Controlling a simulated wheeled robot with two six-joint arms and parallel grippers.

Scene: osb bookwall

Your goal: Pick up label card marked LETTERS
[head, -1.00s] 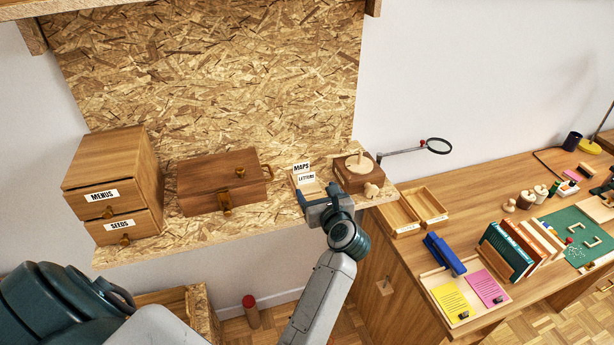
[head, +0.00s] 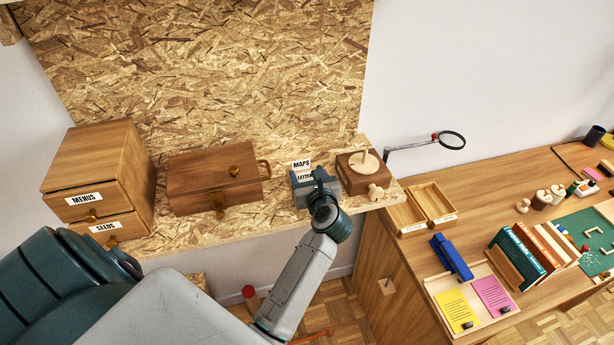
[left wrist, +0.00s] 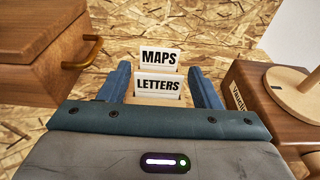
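The white label card marked LETTERS (left wrist: 158,86) stands upright in front of a second white card marked MAPS (left wrist: 158,57), in a small wooden holder. In the head view the LETTERS card (head: 304,177) is partly covered by my gripper, with the MAPS card (head: 301,163) behind it. My left gripper (left wrist: 162,85) is open, with one blue finger on each side of the cards and gaps showing beside the LETTERS card. In the head view my left gripper (head: 312,180) is at the holder on the OSB shelf. My right gripper is not in view.
A wooden box with a brass handle (head: 212,180) is left of the cards, and a drawer unit marked MENUS and SEEDS (head: 100,170) farther left. A dark wooden block (head: 350,181) stands close on the right. A desk (head: 400,270) with trays and books is beyond.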

